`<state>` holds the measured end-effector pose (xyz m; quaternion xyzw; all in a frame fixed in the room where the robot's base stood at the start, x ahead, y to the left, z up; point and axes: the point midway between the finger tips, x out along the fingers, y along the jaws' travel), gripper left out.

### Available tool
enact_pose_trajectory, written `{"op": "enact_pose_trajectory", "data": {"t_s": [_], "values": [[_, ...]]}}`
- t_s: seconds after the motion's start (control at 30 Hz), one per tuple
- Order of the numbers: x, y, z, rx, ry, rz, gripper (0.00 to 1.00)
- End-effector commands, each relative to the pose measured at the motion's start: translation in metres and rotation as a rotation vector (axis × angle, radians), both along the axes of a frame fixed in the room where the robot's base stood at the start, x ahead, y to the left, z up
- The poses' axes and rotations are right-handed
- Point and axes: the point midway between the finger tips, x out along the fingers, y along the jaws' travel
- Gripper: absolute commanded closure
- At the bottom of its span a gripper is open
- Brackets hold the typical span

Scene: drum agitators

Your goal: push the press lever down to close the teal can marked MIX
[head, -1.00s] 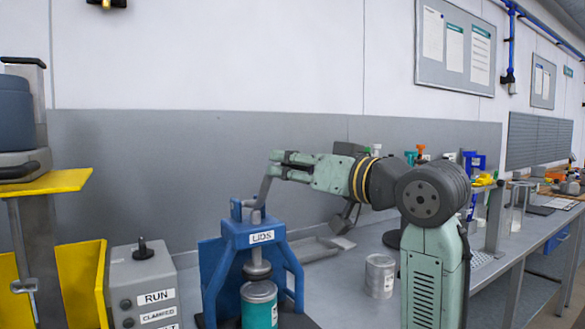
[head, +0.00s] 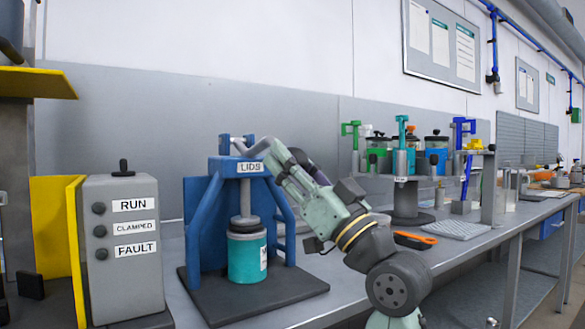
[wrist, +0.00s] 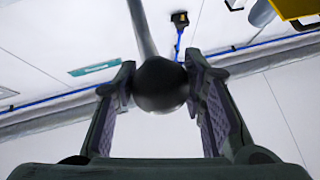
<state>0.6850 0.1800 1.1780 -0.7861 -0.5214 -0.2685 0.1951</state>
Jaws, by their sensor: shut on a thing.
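The blue press (head: 222,165) marked LIDS stands on a dark base plate on the bench in the head view. The teal can (head: 245,262) is upright under its ram; only an edge of its label shows. The ram's dark pad (head: 244,226) is down at the top of the can and appears to touch it. The grey press lever (head: 257,148) lies low across the press top. My gripper (head: 284,166) is at its right end. In the wrist view my gripper's fingers are shut on the lever's dark ball knob (wrist: 160,85).
A grey control box (head: 122,245) with RUN, CLAMPED and FAULT labels stands left, beside yellow panels (head: 60,230). A round stand (head: 405,204) with several coloured-lidded jars is behind my arm. An orange-handled tool (head: 415,239) lies on the bench.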

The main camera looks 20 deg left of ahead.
Motion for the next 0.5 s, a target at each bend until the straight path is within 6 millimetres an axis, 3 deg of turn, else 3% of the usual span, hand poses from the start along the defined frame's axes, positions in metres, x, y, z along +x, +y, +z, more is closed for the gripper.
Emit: {"op": "enact_pose_trajectory", "data": {"t_s": [0.03, 0.2, 0.5], "values": [[0.000, 0.000, -0.011, -0.006, 0.002, 0.000, 1.00], [0.003, 0.004, -0.024, -0.010, 0.006, 0.002, 1.00], [0.005, 0.008, -0.033, -0.017, 0.011, 0.004, 1.00]]}}
